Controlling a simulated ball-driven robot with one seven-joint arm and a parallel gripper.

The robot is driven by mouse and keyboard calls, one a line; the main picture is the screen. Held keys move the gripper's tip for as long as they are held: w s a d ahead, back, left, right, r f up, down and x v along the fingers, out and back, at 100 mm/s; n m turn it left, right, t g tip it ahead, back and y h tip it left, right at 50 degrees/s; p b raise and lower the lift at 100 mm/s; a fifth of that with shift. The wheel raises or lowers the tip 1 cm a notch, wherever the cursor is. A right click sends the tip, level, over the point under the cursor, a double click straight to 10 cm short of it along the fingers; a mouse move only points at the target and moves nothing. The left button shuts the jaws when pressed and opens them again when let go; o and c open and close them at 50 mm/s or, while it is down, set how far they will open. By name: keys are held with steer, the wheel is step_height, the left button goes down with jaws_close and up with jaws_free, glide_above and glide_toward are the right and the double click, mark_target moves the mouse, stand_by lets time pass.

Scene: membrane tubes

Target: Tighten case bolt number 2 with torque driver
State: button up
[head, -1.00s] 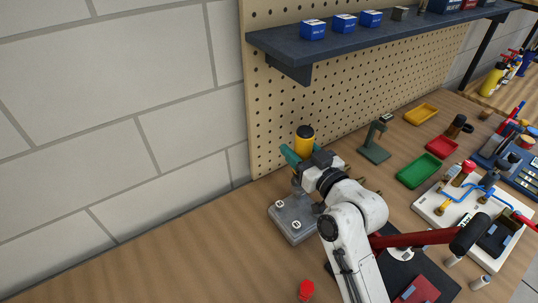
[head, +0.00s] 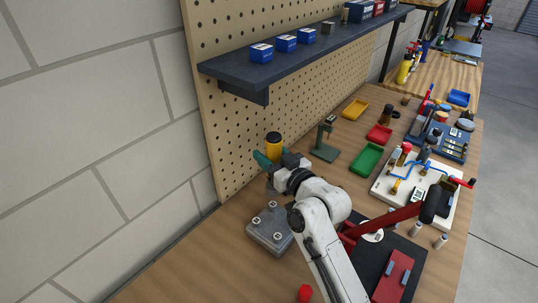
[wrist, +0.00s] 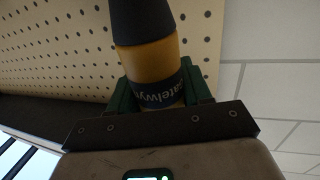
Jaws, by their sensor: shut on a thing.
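My gripper (head: 265,160) is shut on the torque driver (head: 274,146), which has a yellow handle with a black end. In the wrist view, the gripper's green fingers (wrist: 158,95) clasp the dark lettered band of the driver (wrist: 150,62). The grey case (head: 268,241) sits on the bench below and in front of the gripper. Bolts show on its top: one at the back (head: 272,204), one at the left (head: 257,220) and one at the front (head: 278,236). No numbers are readable. The driver's lower end is hidden, and no contact with a bolt is visible.
The pegboard (head: 225,125) and shelf (head: 300,55) stand close behind the gripper. A green stand (head: 325,150), a green tray (head: 367,160) and a white board (head: 425,190) lie to the right. A red object (head: 305,293) lies in front. The bench left of the case is clear.

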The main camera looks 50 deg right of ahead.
steer(key=shift+f+b, duration=2.4)
steer(key=shift+f, duration=0.2)
steer(key=shift+f+b, duration=0.85)
steer(key=shift+b, duration=0.05)
stand_by(0.4)
